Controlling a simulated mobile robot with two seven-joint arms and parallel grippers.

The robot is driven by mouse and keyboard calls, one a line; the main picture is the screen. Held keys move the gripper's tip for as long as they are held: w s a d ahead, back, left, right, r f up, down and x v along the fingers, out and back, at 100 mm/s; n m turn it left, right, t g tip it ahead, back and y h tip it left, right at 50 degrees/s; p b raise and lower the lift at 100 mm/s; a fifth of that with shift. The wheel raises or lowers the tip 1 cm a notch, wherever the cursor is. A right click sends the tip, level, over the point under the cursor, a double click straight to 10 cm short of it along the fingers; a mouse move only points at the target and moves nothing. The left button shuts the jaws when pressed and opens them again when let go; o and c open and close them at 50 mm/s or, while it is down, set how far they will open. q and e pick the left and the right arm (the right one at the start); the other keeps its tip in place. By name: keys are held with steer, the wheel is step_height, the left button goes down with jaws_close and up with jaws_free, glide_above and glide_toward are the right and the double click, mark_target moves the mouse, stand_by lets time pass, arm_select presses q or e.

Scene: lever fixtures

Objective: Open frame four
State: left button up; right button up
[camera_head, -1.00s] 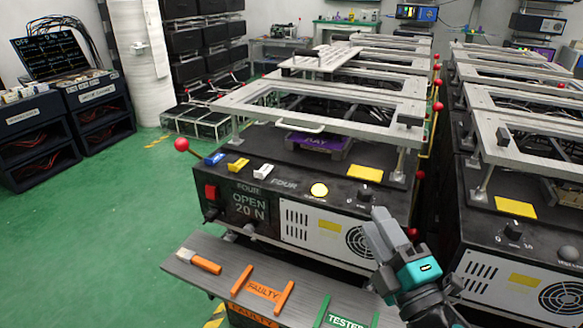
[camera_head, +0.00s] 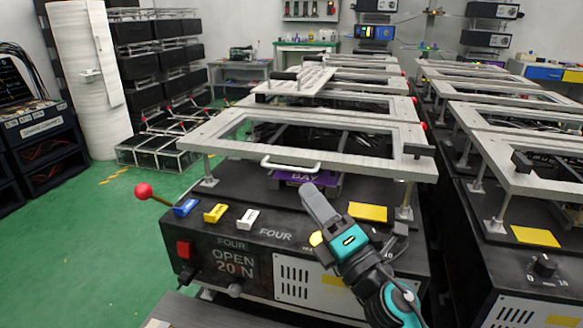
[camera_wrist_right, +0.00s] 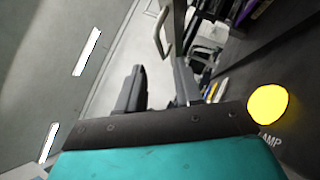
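Fixture four (camera_head: 300,236) is the near black box marked FOUR, and its small display (camera_head: 234,262) reads OPEN 20 N. Its silver rectangular frame (camera_head: 232,139) sits level on posts above the box. A pale handle (camera_head: 290,168) is on the frame's front edge and also shows in the right wrist view (camera_wrist_right: 161,32). A red-ball lever (camera_head: 144,191) sticks out at the box's left. My right gripper (camera_head: 316,200) is over the box's front, below and right of the handle, apart from it. In the right wrist view its fingers (camera_wrist_right: 158,88) are apart and empty. My left gripper is out of view.
Blue, yellow and white switches (camera_head: 215,213) line the box's top left. A red switch (camera_head: 184,249) is on its front. A yellow lamp (camera_head: 316,239) is partly behind my right gripper. Similar fixtures stand behind and to the right (camera_head: 535,180). Green floor is free at left.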

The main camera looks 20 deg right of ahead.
mark_target(306, 152)
steer(key=p+x, duration=0.1)
steer(key=x, duration=0.6)
steer(key=shift+c, duration=0.4)
jaws_close()
